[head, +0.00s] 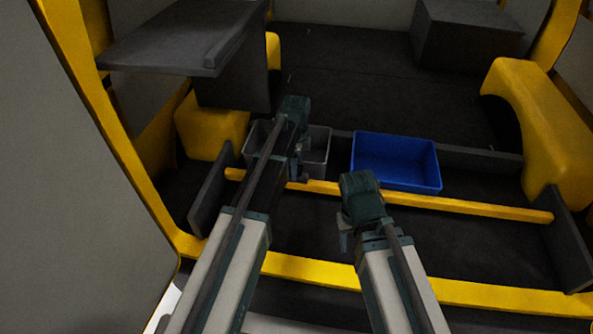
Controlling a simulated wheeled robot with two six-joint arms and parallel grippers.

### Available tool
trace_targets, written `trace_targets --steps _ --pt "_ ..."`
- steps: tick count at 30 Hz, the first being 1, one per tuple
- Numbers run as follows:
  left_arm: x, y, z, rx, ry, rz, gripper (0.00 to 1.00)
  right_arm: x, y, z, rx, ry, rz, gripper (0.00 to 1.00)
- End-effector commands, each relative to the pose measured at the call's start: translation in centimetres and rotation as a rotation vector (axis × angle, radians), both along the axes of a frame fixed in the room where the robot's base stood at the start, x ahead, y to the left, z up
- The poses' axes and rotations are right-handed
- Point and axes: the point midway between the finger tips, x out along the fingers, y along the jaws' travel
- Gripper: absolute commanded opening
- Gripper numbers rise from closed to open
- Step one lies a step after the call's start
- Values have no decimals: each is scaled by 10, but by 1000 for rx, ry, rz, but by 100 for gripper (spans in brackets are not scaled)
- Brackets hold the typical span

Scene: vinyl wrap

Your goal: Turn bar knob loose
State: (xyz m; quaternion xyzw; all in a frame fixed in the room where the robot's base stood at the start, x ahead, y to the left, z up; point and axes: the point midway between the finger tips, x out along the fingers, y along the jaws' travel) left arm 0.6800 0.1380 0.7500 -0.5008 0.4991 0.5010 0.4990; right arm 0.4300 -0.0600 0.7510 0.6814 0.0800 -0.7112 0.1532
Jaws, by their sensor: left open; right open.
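A yellow bar (470,207) runs across the van floor from the left side panel to the right one. I cannot make out a knob on it; it may be too small or hidden. My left gripper (299,174) hangs over the bar's left part, in front of the grey bin, and hides some of both. It is open, and I see nothing in it. My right gripper (343,243) is open and empty, lower in the picture, on the near side of the bar over the dark floor. I cannot tell whether the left gripper touches the bar.
A grey bin (318,150) and a blue bin (396,161) stand just behind the bar. A dark shelf (185,40) overhangs at the upper left. Yellow wheel-arch covers stand at left (212,128) and right (540,125). A yellow sill (480,292) crosses the front. The floor right of centre is clear.

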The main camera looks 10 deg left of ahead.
Motion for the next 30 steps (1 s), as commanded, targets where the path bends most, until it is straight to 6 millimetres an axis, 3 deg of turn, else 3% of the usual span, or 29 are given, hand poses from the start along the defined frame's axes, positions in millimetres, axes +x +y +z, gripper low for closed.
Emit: trace_targets --steps 7,8,21,30 --pt "0 0 0 0 0 0 90 0 0 0 0 0 0 50" --pt "0 0 0 0 0 0 86 0 0 0 0 0 0 50" --pt "0 0 0 0 0 0 7 0 0 0 0 0 0 50" --pt "0 0 0 0 0 41 4 0 0 0 0 0 0 50"
